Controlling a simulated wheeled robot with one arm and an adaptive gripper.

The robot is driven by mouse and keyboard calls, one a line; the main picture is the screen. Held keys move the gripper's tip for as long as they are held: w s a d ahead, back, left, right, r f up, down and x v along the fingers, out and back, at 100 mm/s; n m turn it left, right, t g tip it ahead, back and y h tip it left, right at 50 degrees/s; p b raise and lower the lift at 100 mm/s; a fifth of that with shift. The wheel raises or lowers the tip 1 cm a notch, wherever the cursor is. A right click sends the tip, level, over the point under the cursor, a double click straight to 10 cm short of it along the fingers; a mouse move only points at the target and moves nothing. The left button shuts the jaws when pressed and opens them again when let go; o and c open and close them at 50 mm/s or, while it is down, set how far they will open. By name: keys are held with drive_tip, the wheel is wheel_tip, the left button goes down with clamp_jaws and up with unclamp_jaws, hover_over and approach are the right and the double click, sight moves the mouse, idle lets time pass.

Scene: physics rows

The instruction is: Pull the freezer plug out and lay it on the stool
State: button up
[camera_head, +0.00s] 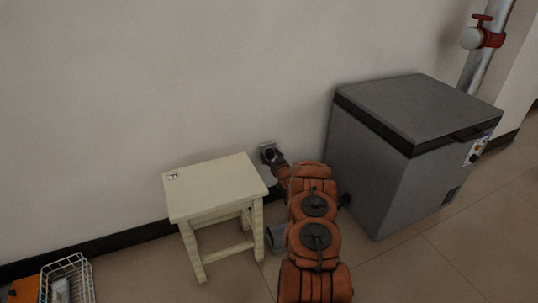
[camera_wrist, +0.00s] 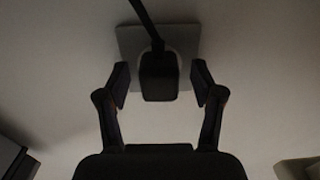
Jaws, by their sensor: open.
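The black freezer plug (camera_wrist: 158,76) sits in a wall socket (camera_wrist: 130,42) in the wrist view, its cord running up out of the picture. My gripper (camera_wrist: 160,84) is open, with one finger on each side of the plug and a visible gap on both sides. In the head view my gripper (camera_head: 272,158) is at the socket (camera_head: 266,146) and hides the plug. The cream stool (camera_head: 215,185) stands against the wall left of my arm. Its top is bare except for a small marked patch at the back left corner.
The grey chest freezer (camera_head: 375,165) stands close on the right of my arm. A white wire basket (camera_head: 68,280) and an orange item (camera_head: 25,290) are on the floor at lower left. A pipe with a red valve (camera_head: 484,36) is behind the freezer.

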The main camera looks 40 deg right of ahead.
sight(271, 156)
clamp_jaws()
idle(0.6)
drive_tip(key=shift+s, duration=0.1)
drive_tip(key=shift+p+v, duration=1.3)
drive_tip(key=shift+v, duration=1.55)
